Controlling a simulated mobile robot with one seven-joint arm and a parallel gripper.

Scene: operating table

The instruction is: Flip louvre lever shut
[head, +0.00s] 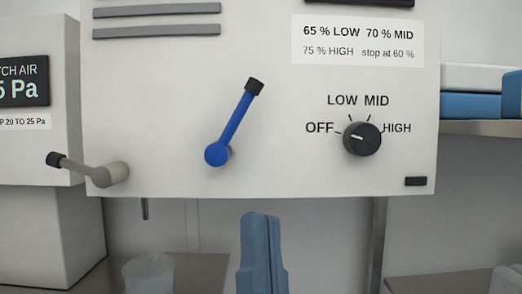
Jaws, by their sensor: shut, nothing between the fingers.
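A blue lever (234,122) with a black tip is on the white panel (290,170), its round pivot at the lower left and its tip pointing up and slightly right. A grey lever (92,170) with a black tip is at the panel's lower left corner, pointing left and slightly up. Neither lever has a readable label, so I cannot tell which is the louvre lever. Grey horizontal slats (156,20) are above them. My gripper (260,218) is at bottom centre, its blue fingers together and empty. In the picture it is below the panel's lower edge, apart from both levers.
A black knob (362,138) marked OFF, LOW, MID and HIGH is on the panel's right, its pointer toward OFF. A pressure display (22,82) is on the left box. A translucent cup (149,273) stands low left. Blue and white stacks (484,92) lie on the right shelf.

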